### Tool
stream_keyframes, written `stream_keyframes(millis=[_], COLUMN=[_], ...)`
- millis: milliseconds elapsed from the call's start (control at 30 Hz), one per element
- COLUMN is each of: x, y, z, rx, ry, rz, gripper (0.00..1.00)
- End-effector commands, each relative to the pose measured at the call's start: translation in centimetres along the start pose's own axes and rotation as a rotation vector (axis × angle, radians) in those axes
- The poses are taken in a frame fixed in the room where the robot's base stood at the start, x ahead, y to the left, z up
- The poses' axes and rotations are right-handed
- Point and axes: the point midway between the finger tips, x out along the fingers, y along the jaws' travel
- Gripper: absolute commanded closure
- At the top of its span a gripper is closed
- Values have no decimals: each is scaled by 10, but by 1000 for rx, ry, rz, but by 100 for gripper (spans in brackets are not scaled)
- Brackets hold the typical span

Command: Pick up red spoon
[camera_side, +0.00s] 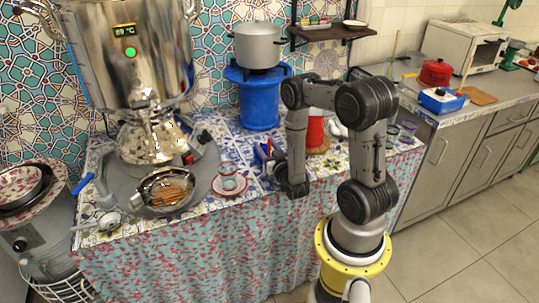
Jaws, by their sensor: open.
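I cannot make out a red spoon with certainty; small red parts show beside the samovar base (187,158) and close to my gripper, too small to identify. My gripper (264,156) is low over the right half of the patterned tabletop (238,140), to the right of the glass on its saucer. It is open, and I see nothing held in it. My wrist and arm hide part of the table behind them.
A large metal samovar (135,65) stands at the left, with a strainer bowl (165,190) before it. A glass (228,177) stands on a red-rimmed saucer (229,192). A pot (257,45) sits on a blue stand (259,105). A red container (315,130) is partly behind my arm.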

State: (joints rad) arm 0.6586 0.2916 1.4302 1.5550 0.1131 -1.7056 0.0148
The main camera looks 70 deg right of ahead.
Motion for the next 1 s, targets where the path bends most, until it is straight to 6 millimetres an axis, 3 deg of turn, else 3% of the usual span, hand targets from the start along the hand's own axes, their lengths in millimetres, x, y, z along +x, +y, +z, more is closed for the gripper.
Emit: stream_keyframes(millis=[100,400,1000], x=[0,0,0], y=[0,0,0], z=[0,0,-6], rx=[0,0,0], ry=[0,-1,2], rz=[0,0,0], gripper=[50,100,100])
